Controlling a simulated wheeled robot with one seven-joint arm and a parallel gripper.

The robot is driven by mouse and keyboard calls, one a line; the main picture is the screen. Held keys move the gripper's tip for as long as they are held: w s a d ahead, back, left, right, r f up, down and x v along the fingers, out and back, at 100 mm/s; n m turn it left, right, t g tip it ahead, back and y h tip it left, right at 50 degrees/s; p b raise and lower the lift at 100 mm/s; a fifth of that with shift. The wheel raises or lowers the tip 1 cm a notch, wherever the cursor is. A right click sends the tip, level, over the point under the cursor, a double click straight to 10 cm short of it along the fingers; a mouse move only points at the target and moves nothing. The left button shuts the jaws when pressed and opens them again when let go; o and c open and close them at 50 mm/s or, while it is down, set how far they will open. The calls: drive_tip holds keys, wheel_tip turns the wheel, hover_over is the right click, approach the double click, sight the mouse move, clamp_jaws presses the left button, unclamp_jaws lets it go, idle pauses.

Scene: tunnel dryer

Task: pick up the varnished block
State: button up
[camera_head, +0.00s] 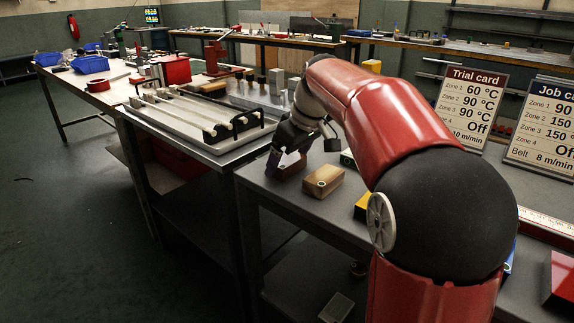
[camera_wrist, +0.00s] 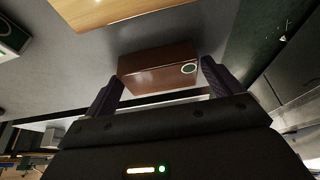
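A glossy reddish-brown block, which looks like the varnished block (camera_wrist: 158,70), lies between my gripper's fingers (camera_wrist: 162,84) in the wrist view. It has a white and green oval mark near its right end. The two dark fingers stand one at each end of it, with a narrow gap showing at the right; contact on the left is unclear. In the head view my gripper (camera_head: 286,155) points down at the table's left edge, and the dark block (camera_head: 287,168) shows under it, partly hidden.
A light wooden block (camera_head: 323,181) lies just right of my gripper on the grey table (camera_head: 300,205). A yellow object (camera_head: 361,207) is partly hidden by my arm. The Trial card (camera_head: 468,105) stands at the right.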

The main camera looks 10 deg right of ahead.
drive_tip(key=c, duration=0.7)
drive_tip(key=shift+c, duration=0.3)
drive_tip(key=shift+r, duration=0.15)
